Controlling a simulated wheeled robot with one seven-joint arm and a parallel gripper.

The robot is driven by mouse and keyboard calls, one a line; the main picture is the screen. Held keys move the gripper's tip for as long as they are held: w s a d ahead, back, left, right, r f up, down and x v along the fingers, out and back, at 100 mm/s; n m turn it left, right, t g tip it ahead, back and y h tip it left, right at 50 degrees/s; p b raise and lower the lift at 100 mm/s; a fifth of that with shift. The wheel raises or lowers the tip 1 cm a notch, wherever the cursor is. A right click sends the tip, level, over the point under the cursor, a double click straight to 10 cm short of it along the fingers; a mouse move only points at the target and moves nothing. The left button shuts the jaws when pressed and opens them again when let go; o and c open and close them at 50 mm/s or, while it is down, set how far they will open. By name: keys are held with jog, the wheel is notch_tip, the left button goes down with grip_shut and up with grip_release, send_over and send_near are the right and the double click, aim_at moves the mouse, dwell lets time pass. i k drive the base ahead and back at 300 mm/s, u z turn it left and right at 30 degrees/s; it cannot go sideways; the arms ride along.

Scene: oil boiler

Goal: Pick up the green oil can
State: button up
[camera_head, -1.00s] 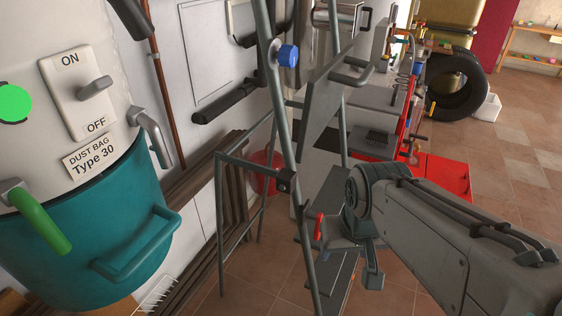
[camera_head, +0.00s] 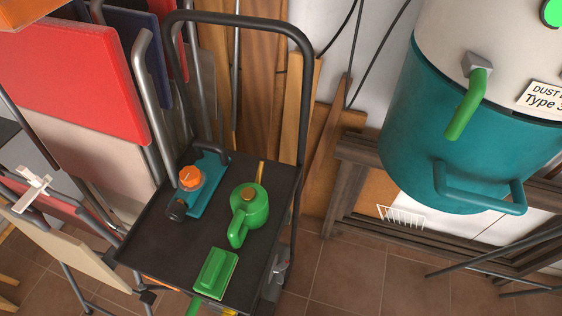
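The green oil can (camera_head: 252,208) stands on the dark top of a cart (camera_head: 165,245), right of its middle. It has a brassy cap on top and a green part reaching toward the lower left. It appears upright and nothing touches it from above. My gripper is not in view, so I cannot see where it is relative to the can.
On the cart, a teal tool with an orange knob (camera_head: 190,178) lies left of the can and a green block-shaped item (camera_head: 216,272) in front. A black handle frame (camera_head: 300,110) rises behind. A teal drum (camera_head: 440,130) stands right, folded chairs (camera_head: 90,80) left.

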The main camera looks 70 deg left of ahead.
aim_at(248, 201)
jog(key=u, duration=0.2)
jog(key=k, duration=0.95)
jog(key=u, duration=1.8)
jog(key=i, duration=0.35)
jog(key=u, duration=0.15)
